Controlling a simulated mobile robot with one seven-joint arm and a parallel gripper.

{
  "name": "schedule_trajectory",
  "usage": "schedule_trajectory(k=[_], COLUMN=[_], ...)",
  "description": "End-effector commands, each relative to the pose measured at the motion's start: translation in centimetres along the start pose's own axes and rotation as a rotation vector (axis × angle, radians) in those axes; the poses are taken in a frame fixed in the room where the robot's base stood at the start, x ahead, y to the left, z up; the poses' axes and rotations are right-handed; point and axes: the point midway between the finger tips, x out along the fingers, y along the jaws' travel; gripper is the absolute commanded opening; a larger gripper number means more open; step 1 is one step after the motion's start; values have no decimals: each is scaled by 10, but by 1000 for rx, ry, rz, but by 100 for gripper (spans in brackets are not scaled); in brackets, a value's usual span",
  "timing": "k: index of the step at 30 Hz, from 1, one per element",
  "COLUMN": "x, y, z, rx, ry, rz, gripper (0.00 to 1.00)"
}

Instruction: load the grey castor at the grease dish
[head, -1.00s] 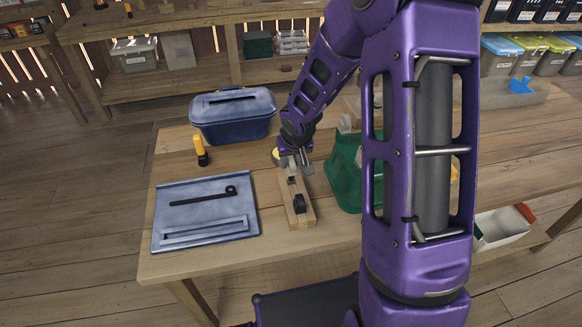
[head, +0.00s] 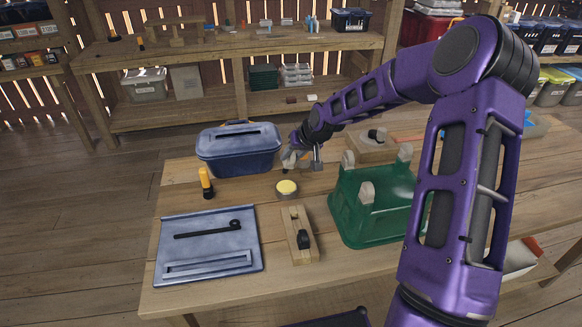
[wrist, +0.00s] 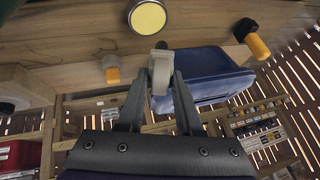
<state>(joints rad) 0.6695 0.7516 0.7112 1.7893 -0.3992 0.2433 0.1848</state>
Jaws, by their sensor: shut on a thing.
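My gripper (head: 303,160) is over the table beyond the grease dish, near the blue lidded bin. In the wrist view my gripper (wrist: 160,85) is shut on the grey castor (wrist: 160,72), a pale wheel with a dark tip beyond the fingers. The grease dish (head: 287,187) is a round tin with a yellow top on the table. It also shows in the wrist view (wrist: 147,16), just past the castor's tip and apart from it as far as I can tell. The green bin (head: 375,215) stands upside down with pale grey castors (head: 366,192) at its corners.
A wooden block (head: 292,222) holds a black castor (head: 303,240). A blue lidded bin (head: 238,150), a yellow-handled tool (head: 205,182) and a blue-grey lid (head: 208,245) with a black bar lie to the left. Another wooden block (head: 370,150) stands behind the green bin.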

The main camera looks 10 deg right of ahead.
Motion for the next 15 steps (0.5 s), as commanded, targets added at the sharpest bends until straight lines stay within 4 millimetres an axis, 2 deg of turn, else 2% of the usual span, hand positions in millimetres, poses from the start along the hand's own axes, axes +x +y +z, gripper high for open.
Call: schedule_trajectory(k=[6,15], x=[4,23], y=[6,12], z=[-9,3], rx=[16,14], ry=[24,22], rz=[-21,-21], gripper=[0,0])
